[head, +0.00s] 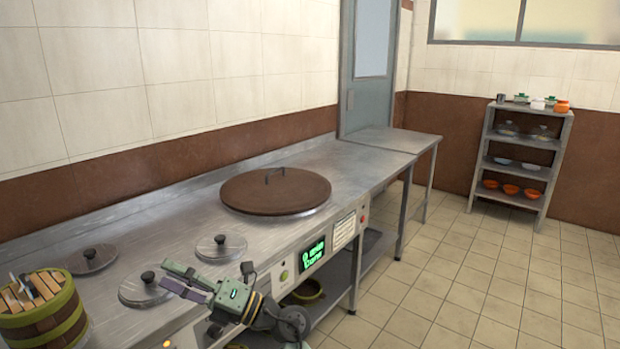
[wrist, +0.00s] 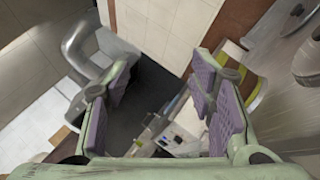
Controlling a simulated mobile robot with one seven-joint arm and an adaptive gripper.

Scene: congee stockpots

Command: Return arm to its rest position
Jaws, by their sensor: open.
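My gripper (head: 176,279) is over the front part of the steel counter (head: 365,165), near the small lids, in the head view. Its green-grey body and the arm behind it come in from the lower middle. In the wrist view my gripper (wrist: 158,95) shows two purple-padded fingers spread apart with nothing held between them. Past the fingers are a dark area and some small pale items that I cannot make out. The lower part of my arm is cut off by the frame edge.
A large brown lid (head: 275,192) covers a pot in the counter. Small lids with black knobs (head: 222,248) lie nearby. A wooden bucket (head: 45,312) stands at the lower left. A shelf rack (head: 521,160) with bowls stands far right. The tiled floor (head: 480,270) is clear.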

